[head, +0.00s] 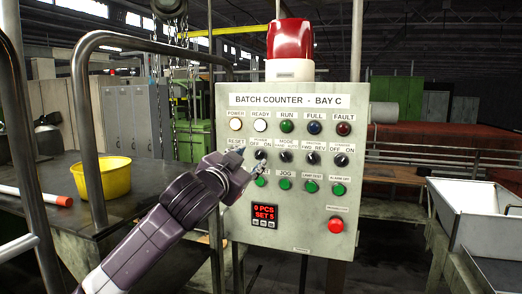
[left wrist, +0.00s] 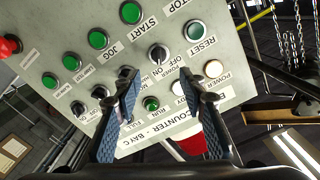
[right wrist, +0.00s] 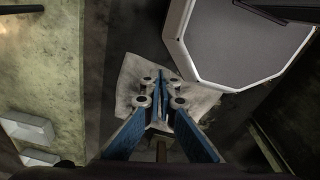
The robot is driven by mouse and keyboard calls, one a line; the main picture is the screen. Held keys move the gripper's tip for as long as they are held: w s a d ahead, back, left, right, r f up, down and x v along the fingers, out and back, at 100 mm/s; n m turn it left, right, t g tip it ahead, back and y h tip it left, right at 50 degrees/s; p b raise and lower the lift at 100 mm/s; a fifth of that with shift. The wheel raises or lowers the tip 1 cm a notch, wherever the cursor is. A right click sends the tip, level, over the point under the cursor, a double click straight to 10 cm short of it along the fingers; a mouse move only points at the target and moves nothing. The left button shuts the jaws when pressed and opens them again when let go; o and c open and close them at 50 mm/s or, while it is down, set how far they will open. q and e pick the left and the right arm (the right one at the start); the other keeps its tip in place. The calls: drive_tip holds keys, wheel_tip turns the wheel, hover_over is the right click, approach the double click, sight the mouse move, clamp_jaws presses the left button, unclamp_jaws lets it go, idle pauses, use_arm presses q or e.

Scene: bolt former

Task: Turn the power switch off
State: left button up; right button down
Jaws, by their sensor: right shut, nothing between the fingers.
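The grey control panel (head: 290,215) reads "BATCH COUNTER - BAY C". The power switch (head: 261,155) is a black rotary knob marked OFF and ON in its second row, and my left gripper (head: 250,170) is close in front of it, partly covering that area. In the left wrist view the panel appears upside down; the power switch (left wrist: 158,53) shows just past the fingertips, between their lines. My left gripper (left wrist: 162,82) is open, with nothing between its fingers. I cannot tell the knob's setting. My right gripper (right wrist: 160,85) is shut and empty, away from the panel.
The reset button (left wrist: 195,30) and mode switch (left wrist: 128,73) neighbour the power switch. The POWER lamp (head: 236,124) is pale. A red button (head: 335,225) is low on the panel. A yellow bucket (head: 103,178) stands left; a white tray (head: 487,220) stands right.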

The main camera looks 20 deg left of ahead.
sight(260, 152)
use_arm(q)
drive_tip(key=w+p, duration=0.3)
drive_tip(key=w, duration=0.4)
drive_tip(key=shift+w+d, duration=0.1)
drive_tip(key=shift+w, duration=0.05)
drive_tip(key=shift+w+f, duration=0.1)
drive_tip(key=shift+c, duration=0.5)
clamp_jaws()
